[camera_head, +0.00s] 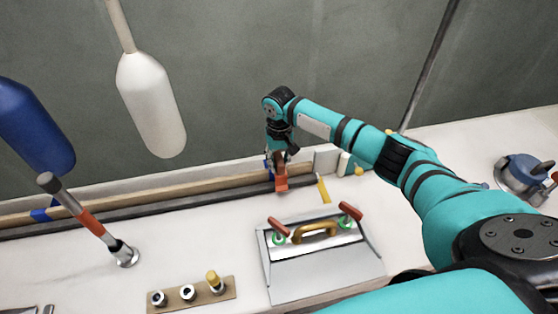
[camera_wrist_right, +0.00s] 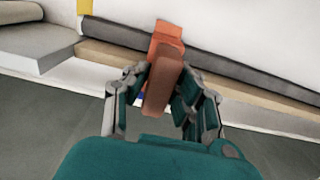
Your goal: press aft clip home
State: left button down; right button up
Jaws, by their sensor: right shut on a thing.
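My right gripper (camera_head: 278,160) points down at the right part of a wooden strip (camera_head: 150,193) with a dark strip (camera_head: 120,215) along its front. It is shut on an orange-red block-like piece (camera_head: 281,180), also between the fingers in the right wrist view (camera_wrist_right: 164,78). The piece is over the strips; whether it touches them I cannot tell. A blue clip (camera_head: 267,171) shows partly beside the gripper, mostly hidden; a small blue bit shows between the fingers in the wrist view. Another blue clip (camera_head: 42,214) sits on the wooden strip at far left. My left gripper is not in view.
A grey toolbox (camera_head: 320,280) with a gold handle stands in front. A holder (camera_head: 190,295) with several fittings is left of it. A rod holder (camera_head: 124,253) with a rod stands left, a winch-like fitting (camera_head: 522,177) right. White (camera_head: 150,105) and blue (camera_head: 35,125) fenders hang behind.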

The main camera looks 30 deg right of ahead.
jog(key=shift+s+f, duration=0.2)
jog(key=shift+f, duration=0.7)
grip_shut()
dwell(0.5)
jog(key=o, duration=1)
grip_release()
jog(key=shift+w, duration=0.15)
jog(key=shift+r, duration=0.15)
notch_tip(320, 180, up, 12)
jog(key=shift+f, duration=0.1)
